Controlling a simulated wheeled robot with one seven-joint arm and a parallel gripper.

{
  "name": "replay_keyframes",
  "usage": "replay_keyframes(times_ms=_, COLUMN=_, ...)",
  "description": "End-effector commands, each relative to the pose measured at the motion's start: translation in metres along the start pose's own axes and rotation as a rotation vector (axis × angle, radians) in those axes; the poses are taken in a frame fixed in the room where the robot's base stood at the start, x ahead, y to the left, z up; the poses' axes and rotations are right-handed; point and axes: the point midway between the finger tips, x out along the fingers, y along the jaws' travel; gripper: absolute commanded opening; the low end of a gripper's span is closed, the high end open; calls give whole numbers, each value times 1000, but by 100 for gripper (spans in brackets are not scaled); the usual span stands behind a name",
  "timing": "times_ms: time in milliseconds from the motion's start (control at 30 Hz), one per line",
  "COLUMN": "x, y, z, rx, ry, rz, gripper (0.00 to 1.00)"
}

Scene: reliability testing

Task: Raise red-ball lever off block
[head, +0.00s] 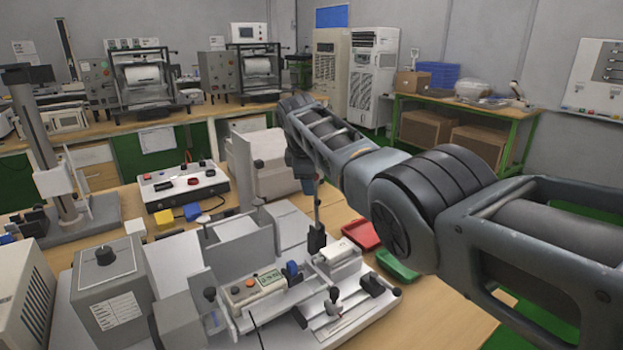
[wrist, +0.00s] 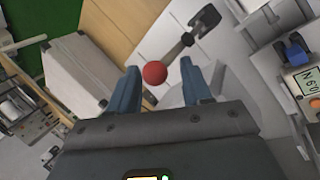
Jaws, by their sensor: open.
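In the wrist view, the red ball (wrist: 154,73) sits at the end of a dark lever (wrist: 176,50), which runs up and right to a dark block-like fitting (wrist: 204,20). My gripper (wrist: 160,82) is open, with its two blue-grey fingers on either side of the ball and a gap visible to the right of it. I cannot tell whether a finger touches it. In the head view, my gripper (head: 308,185) is over the white fixture, above a dark upright fitting (head: 317,240). The red ball is hidden there.
The fixture carries a small display box (head: 252,287) with a blue knob beside it. A red tray (head: 361,234) and a green tray (head: 397,265) lie to its right. A beige box (head: 262,165) stands behind. Bare wooden table shows at the front right.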

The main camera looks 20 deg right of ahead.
Motion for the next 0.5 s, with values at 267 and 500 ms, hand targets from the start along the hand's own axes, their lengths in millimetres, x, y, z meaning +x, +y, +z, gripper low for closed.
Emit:
replay_keyframes(times_ms=267, x=1, y=2, z=4, rx=3, ry=-5, rz=2, gripper=43)
replay_keyframes(times_ms=500, x=0, y=3, z=6, rx=4, ry=-7, rz=3, gripper=43)
